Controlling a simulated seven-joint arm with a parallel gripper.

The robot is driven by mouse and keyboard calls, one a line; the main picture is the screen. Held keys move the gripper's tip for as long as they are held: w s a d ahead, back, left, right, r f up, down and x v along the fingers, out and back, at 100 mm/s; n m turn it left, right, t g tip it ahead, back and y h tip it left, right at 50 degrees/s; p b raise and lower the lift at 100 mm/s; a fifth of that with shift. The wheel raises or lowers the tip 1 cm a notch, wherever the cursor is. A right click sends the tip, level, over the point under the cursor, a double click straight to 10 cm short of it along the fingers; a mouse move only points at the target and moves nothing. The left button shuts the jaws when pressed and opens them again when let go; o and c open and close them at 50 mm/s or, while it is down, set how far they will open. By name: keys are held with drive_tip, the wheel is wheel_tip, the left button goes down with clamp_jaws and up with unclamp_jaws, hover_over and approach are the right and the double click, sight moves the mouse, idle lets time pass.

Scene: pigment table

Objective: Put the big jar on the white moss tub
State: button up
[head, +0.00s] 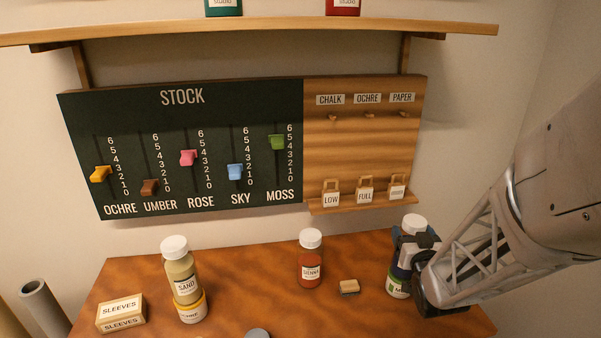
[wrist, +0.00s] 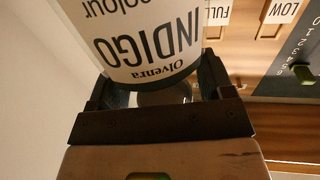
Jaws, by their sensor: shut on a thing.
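The big jar (wrist: 152,42) is labelled INDIGO, and its print is upside down in the wrist view. Its white cap (head: 413,223) shows above my gripper (head: 412,256) at the right of the head view; its dark blue body is mostly hidden by the jaws. My gripper is shut on this jar, which looks upright. The white moss tub (head: 397,287) is directly below the jar, its label partly covered by my gripper. The jar's bottom looks at or very close to the tub's top; I cannot tell whether they touch.
A sand jar (head: 181,278) stands on an ochre tub (head: 193,309) at left. A sienna jar (head: 310,262) and a small brown block (head: 349,287) stand mid-table. A sleeves box (head: 121,313) is at front left. The stock board (head: 185,145) hangs behind. The table's middle is fairly clear.

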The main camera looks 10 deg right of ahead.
drive_tip(key=shift+f, duration=0.15)
drive_tip(key=o, duration=1.6)
drive_tip(key=shift+s, duration=0.5)
drive_tip(key=shift+s+a, duration=0.2)
drive_tip(key=shift+s, duration=0.85)
drive_tip(key=shift+s+a, duration=0.25)
drive_tip(key=shift+s, duration=0.85)
drive_tip(key=shift+s+a, duration=0.2)
drive_tip(key=shift+s, duration=0.85)
drive_tip(key=shift+w+r, duration=0.1)
drive_tip(key=shift+r, duration=0.1)
